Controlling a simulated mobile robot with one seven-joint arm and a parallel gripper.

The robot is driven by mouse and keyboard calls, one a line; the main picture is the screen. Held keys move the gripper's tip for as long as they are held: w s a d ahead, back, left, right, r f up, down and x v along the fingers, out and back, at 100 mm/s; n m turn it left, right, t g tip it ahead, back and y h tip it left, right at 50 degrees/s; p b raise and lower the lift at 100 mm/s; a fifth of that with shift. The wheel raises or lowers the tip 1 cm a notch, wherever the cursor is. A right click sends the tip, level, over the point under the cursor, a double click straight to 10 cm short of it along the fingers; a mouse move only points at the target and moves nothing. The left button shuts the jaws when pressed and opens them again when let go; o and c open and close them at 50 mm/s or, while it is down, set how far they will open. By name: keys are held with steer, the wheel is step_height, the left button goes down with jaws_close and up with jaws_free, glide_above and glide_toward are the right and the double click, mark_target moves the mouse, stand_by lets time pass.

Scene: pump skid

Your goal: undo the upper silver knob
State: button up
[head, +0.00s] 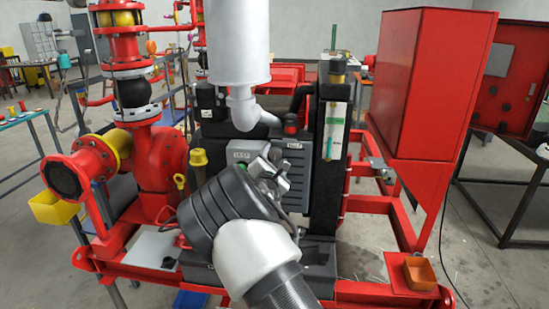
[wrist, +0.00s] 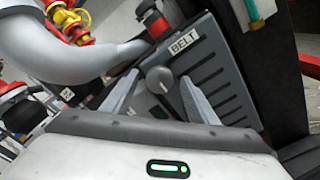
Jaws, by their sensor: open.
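A round silver-grey knob (wrist: 160,79) shows in the wrist view on a dark grey cover (wrist: 215,75) with slots and a BELT label. My gripper (wrist: 158,84) is open, its two pale fingers spread to the left and right of the knob. I see a gap on both sides; I cannot tell how deep the fingers reach. In the head view my gripper (head: 268,168) is in front of the cover (head: 298,180), and my wrist hides much of it. The knob is not clear there, and no lower knob can be made out.
In the head view a white cylinder (head: 238,45) stands above, a red cabinet (head: 425,80) to the right, and red pipework (head: 160,165) to the left.

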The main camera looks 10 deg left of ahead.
steer(key=c, duration=1.1)
steer(key=shift+o, duration=0.2)
